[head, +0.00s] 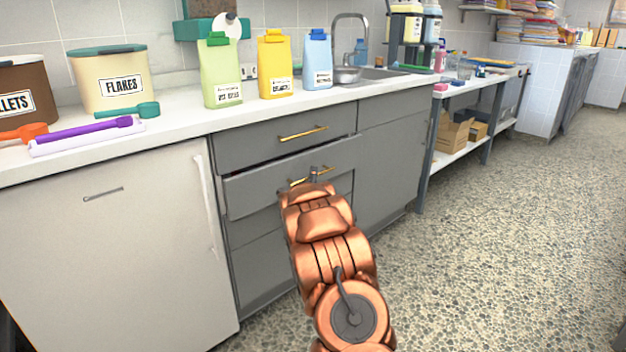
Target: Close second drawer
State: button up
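The second drawer (252,190) is a grey front in the cabinet below the counter, under the top drawer (262,148). It stands a little out from the cabinet, with a dark gap along its top edge. Its brass handle (298,182) is partly hidden by my gripper. My gripper (316,172) is at the handle, in front of the right half of the drawer. My copper-coloured arm hides much of the gripper, so I cannot tell whether the fingers are open, shut or touching the handle.
A white low fridge-like unit (110,260) stands left of the drawers. A grey cabinet door (388,165) is to the right. The white counter (190,124) holds tubs, scoops, several bags and a sink. The speckled floor (510,230) at right is clear.

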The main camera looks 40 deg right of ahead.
jog(key=shift+w+d, duration=0.2)
jog(key=shift+w, duration=0.05)
jog(key=shift+c, duration=0.4)
grip_shut()
